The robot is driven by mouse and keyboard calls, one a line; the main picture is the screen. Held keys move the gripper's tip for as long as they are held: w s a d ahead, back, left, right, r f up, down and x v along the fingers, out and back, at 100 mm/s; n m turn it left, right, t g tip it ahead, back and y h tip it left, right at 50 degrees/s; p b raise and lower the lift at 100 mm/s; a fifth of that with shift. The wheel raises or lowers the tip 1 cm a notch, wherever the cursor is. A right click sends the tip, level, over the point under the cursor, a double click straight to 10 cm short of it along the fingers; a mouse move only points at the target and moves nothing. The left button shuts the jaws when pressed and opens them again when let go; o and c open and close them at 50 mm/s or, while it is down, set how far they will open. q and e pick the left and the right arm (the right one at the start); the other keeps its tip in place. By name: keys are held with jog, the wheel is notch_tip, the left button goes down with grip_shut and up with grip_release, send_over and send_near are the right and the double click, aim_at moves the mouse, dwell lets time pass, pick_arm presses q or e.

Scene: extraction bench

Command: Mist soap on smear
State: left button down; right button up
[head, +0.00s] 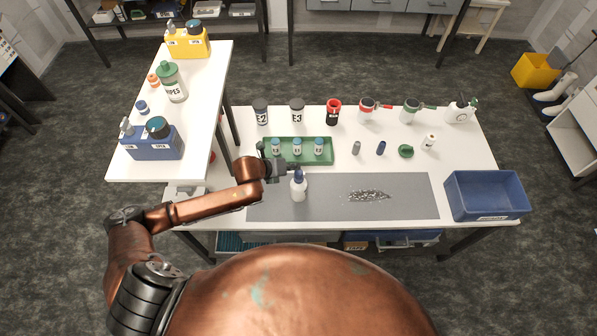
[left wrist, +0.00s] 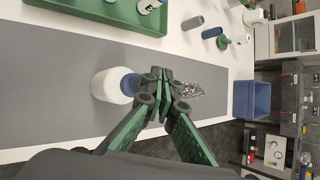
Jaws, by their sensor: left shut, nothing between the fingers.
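A white spray bottle with a blue top (head: 298,187) stands upright on the grey mat (head: 410,190), towards its left end. The speckled smear (head: 368,196) lies on the mat to the right of the bottle. My left gripper (head: 284,169) is just behind and left of the bottle's top. In the left wrist view its fingers (left wrist: 164,86) are shut and empty, beside the blue top of the bottle (left wrist: 106,86). I cannot tell whether they touch it. The smear (left wrist: 192,90) shows partly behind the fingertips. My right gripper is out of view.
A green tray (head: 328,159) with several small bottles stands behind the mat. A blue bin (head: 487,195) is at the right end of the table. Canisters and bottles line the back. A side table (head: 197,125) at the left holds several containers.

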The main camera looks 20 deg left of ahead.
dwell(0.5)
pick_arm(q)
jog(key=shift+f, duration=0.1)
jog(key=shift+f, duration=0.35)
